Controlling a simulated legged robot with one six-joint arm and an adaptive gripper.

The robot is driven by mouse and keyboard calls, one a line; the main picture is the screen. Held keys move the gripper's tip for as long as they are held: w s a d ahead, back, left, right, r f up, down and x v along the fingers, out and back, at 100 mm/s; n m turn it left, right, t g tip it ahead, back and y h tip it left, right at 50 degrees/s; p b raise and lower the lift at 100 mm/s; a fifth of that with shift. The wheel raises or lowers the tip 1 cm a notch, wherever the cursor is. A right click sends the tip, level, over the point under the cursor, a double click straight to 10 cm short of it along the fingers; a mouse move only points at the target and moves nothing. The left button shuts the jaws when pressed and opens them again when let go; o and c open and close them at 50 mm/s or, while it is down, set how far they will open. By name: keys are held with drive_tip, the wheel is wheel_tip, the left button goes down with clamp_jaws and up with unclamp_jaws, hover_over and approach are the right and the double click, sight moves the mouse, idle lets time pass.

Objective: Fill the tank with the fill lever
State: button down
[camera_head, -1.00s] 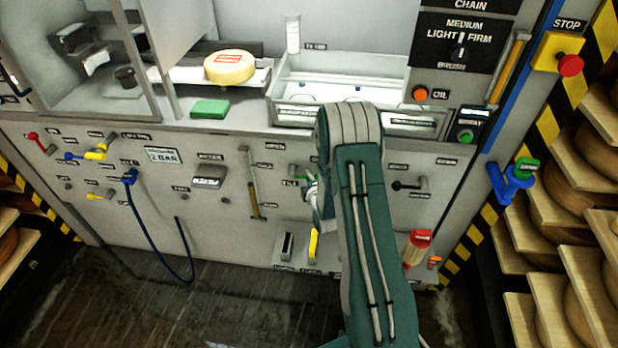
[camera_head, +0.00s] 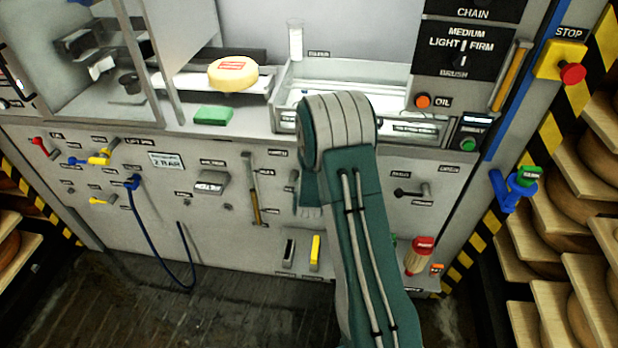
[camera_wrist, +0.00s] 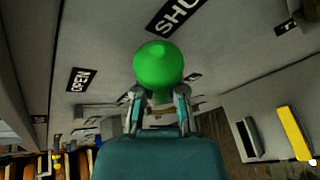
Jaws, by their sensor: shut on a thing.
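The green round knob of the fill lever (camera_wrist: 158,64) fills the upper middle of the wrist view, between panel labels reading OPEN and SHUT. My gripper (camera_wrist: 159,96) is shut on the lever just below the knob, one finger on each side. In the head view my arm covers the lever and the gripper. The tank (camera_head: 284,92) appears as a pale, clear-walled trough in the machine above my arm. A clear upright tube (camera_head: 295,40) stands at its back left. I cannot tell the water level.
A yellow lever (camera_head: 315,252) and a dark lever (camera_head: 289,252) stand low, left of my arm. A cheese wheel (camera_head: 232,74) sits on the upper shelf. Floor is clear at lower left.

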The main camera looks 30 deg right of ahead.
drive_tip(key=shift+w+a+n+g+h, duration=0.1)
drive_tip(key=shift+a+n+g+h, duration=0.2)
drive_tip(key=shift+a+n, duration=0.15)
drive_tip(key=c, duration=0.7)
unclamp_jaws()
drive_tip(key=shift+r, duration=0.1)
drive_tip(key=shift+r, duration=0.1)
drive_tip(key=v, duration=1.1)
drive_tip(key=shift+s+a, duration=0.25)
drive_tip(key=shift+s, duration=0.05)
